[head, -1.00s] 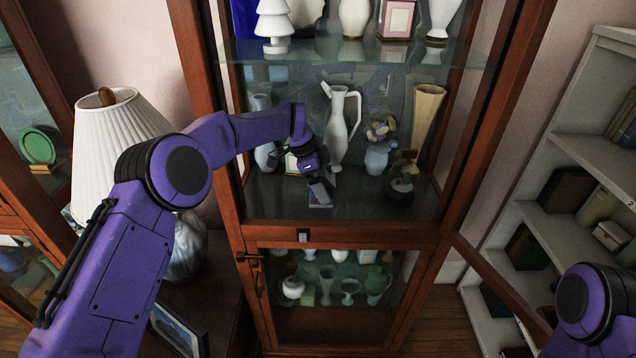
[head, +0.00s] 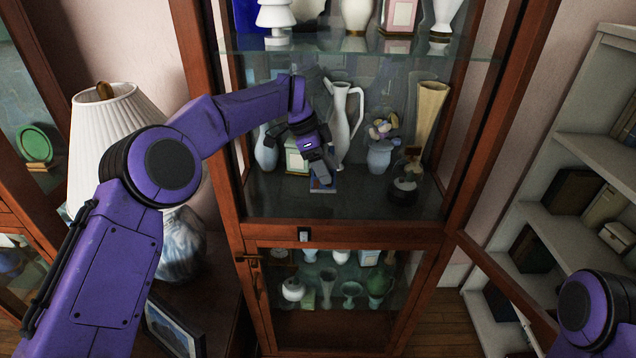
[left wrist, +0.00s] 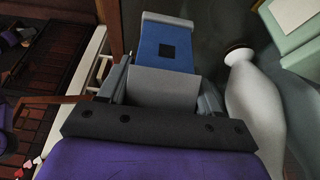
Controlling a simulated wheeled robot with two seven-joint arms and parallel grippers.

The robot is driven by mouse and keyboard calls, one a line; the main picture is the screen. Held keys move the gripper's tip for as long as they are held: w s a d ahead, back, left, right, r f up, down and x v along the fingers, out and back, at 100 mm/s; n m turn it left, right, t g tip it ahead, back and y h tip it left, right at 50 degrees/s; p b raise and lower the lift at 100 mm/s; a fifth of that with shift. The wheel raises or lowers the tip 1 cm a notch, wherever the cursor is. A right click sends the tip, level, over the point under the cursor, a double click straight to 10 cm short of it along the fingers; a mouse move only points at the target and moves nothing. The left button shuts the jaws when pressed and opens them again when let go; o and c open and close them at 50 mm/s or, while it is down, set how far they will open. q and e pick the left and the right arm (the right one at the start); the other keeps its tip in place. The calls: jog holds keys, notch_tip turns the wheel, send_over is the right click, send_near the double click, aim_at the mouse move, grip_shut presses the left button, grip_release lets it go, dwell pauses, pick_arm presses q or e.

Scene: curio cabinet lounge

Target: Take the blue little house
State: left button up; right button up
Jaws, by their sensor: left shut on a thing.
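The blue little house (left wrist: 176,50), with a dark square window and a pale grey roof edge, sits between the fingers of my left gripper (left wrist: 163,85) in the left wrist view. In the head view, my left gripper (head: 320,172) reaches inside the cabinet's middle compartment and is shut on the house (head: 322,185), mostly hidden below the fingers. I cannot tell how far the house is above the shelf. My right gripper is out of view.
A white pitcher (head: 342,125) stands close right of my left gripper, and a small pale green box (head: 296,157) close left. A flower vase (head: 380,150), a tall tan vase (head: 430,115) and a dark round object (head: 404,188) stand further right. A glass shelf (head: 350,46) is above.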

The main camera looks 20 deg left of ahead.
pick_arm(q)
notch_tip(320, 180, up, 2)
jog(key=s+d+b, duration=0.2)
jog(key=s+b, duration=0.3)
jog(key=s, duration=0.4)
jog(key=s+d+b, duration=0.3)
jog(key=s+b, duration=0.3)
jog(key=s, duration=0.4)
jog(key=shift+d, duration=0.25)
